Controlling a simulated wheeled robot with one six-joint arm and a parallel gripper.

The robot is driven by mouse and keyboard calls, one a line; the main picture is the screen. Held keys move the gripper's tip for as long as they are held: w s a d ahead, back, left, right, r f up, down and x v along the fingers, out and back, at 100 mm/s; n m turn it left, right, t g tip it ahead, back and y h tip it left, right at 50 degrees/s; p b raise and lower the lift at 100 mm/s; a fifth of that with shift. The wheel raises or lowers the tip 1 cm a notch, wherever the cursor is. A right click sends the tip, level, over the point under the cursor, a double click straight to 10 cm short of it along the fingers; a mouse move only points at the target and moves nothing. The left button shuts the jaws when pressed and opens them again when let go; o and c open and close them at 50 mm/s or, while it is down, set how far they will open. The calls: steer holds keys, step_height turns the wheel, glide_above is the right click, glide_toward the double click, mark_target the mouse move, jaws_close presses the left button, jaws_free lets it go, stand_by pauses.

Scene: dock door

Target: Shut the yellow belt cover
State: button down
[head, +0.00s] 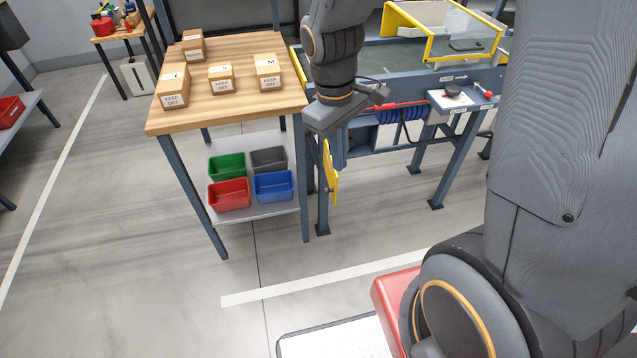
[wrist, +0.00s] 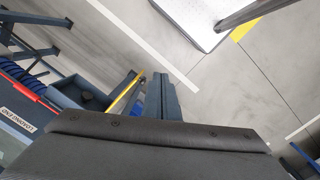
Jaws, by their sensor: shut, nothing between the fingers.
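A yellow cover (head: 332,175) hangs at the near end of the belt frame, below the belt. It is a narrow upright panel, seen almost edge-on in the head view, and it stands out from the frame. In the wrist view the yellow cover (wrist: 125,92) shows as a slanting strip beside a blue-grey leg. My gripper (head: 335,115) is above the cover, between the wooden table and the belt, pointing down. It is shut and empty. Its dark body (wrist: 160,140) fills the bottom of the wrist view. Its fingertips are not clearly seen, and I cannot tell whether they touch the cover.
The wooden table (head: 225,103) with several cartons stands close on the left, with coloured bins on its lower shelf (head: 235,211). A yellow-framed clear guard (head: 462,30) stands over the belt. A small side tray (head: 463,98) juts out at right. Floor in front is open.

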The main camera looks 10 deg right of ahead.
steer(key=w+a+f+n+h, duration=0.2)
steer(key=w+a+f+n, duration=0.7)
steer(key=w+f+n, duration=0.15)
steer(key=d+f+n+p, duration=0.1)
steer(key=d+f+p, duration=0.1)
steer(key=d+f, duration=0.4)
steer(key=shift+a+x, duration=0.2)
steer(key=shift+x, duration=1.8)
steer(key=shift+s, duration=0.25)
